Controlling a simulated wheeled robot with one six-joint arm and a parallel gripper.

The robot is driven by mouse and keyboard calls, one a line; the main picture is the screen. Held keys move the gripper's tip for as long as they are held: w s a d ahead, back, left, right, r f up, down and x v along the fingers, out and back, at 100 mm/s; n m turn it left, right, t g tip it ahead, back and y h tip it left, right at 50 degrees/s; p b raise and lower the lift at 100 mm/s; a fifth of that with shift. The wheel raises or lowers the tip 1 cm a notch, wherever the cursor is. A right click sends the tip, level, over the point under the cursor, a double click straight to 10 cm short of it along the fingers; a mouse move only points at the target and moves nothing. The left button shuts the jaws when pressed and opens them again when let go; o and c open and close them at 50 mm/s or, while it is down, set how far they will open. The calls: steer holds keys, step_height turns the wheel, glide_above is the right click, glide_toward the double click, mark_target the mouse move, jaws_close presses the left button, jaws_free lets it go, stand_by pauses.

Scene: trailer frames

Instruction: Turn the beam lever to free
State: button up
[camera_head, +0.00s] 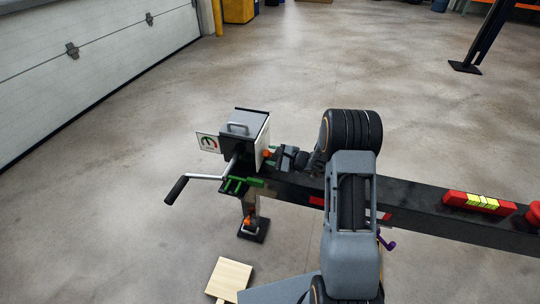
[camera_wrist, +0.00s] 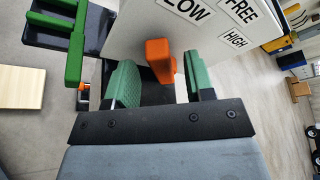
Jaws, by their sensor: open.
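The orange beam lever (camera_wrist: 160,55) stands out from a white plate (camera_wrist: 190,45) with LOW, FREE and HIGH labels in the wrist view. It appears small in the head view (camera_head: 267,153), on the right side of the grey box (camera_head: 240,130). My gripper (camera_wrist: 161,80) is open, its two green-padded fingers on either side of the lever's end, with gaps visible. In the head view my gripper (camera_head: 279,157) reaches the box from the right. Whether the lever's end lies fully between the pads is hard to tell.
A crank handle (camera_head: 190,183) sticks out to the left of the box. A dark beam (camera_head: 415,202) runs right, carrying a red and yellow level (camera_head: 477,202). Green brackets (camera_wrist: 55,45) and a wooden board (camera_head: 229,277) are nearby.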

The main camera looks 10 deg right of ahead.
steer(key=shift+w+a+f, duration=0.2)
steer(key=shift+w+a, duration=0.25)
jaws_close()
stand_by(0.3)
